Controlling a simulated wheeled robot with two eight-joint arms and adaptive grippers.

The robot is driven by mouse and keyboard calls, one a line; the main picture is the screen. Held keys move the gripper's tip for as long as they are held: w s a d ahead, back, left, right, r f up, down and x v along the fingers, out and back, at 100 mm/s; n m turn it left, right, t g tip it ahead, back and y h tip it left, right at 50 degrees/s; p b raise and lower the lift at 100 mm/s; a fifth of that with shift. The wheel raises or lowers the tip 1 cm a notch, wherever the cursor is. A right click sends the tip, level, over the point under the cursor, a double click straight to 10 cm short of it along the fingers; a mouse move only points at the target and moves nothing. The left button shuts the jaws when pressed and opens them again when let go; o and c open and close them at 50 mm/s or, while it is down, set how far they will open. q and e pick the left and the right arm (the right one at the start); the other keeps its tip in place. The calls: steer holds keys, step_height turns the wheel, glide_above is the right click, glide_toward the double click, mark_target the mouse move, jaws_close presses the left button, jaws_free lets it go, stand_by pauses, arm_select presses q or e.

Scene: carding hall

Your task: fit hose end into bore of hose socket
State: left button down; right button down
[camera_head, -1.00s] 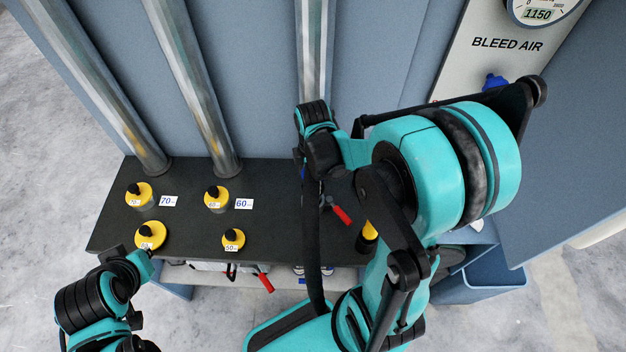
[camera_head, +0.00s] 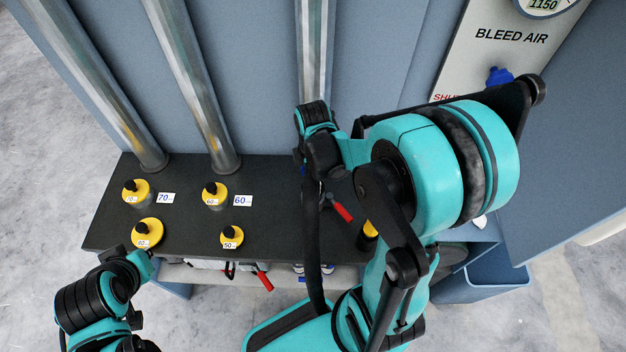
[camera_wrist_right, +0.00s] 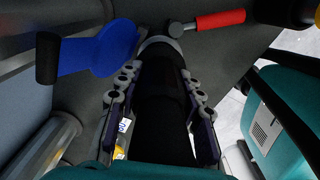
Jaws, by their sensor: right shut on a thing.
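The black hose (camera_wrist_right: 162,105) runs between the fingers of my right gripper (camera_wrist_right: 160,95), which is shut on it. The hose's far end meets a pale grey ring (camera_wrist_right: 160,43) in the right wrist view. I cannot tell whether this ring is the hose socket or part of the hose, nor whether the end is inside a bore. In the head view the hose (camera_head: 312,245) hangs below my right wrist, and my arm hides the gripper and socket area.
A dark shelf (camera_head: 275,190) holds several yellow-topped weights (camera_head: 214,193) with number cards. Metal pipes (camera_head: 187,80) rise behind. A blue lever (camera_wrist_right: 98,50) and a red handle (camera_wrist_right: 221,19) flank the hose end. A blue bin (camera_head: 497,275) stands at right.

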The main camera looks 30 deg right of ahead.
steer(key=shift+f+b, duration=1.7)
steer(key=shift+f, duration=0.25)
steer(key=c, duration=0.9)
jaws_free()
step_height(320, 180, up, 12)
steer(key=shift+r, duration=0.1)
